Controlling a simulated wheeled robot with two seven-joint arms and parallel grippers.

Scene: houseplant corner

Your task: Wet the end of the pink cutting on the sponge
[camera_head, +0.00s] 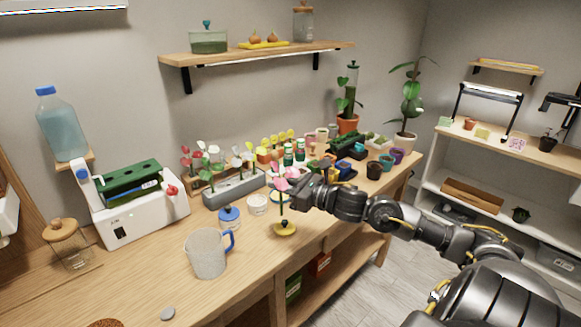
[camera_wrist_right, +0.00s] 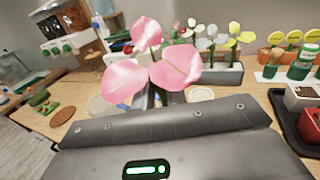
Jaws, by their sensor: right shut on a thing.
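My right gripper (camera_head: 287,191) is shut on the pink cutting (camera_head: 280,184) and holds it upright over the table. Its pink petals also show in the right wrist view (camera_wrist_right: 170,68), just beyond the gripper. My left gripper is not in view.
A grey mug (camera_head: 207,254) with a blue handle stands left of the sponge. A grey planter (camera_head: 233,188) with several flowers is farther back. The table front is mostly clear.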

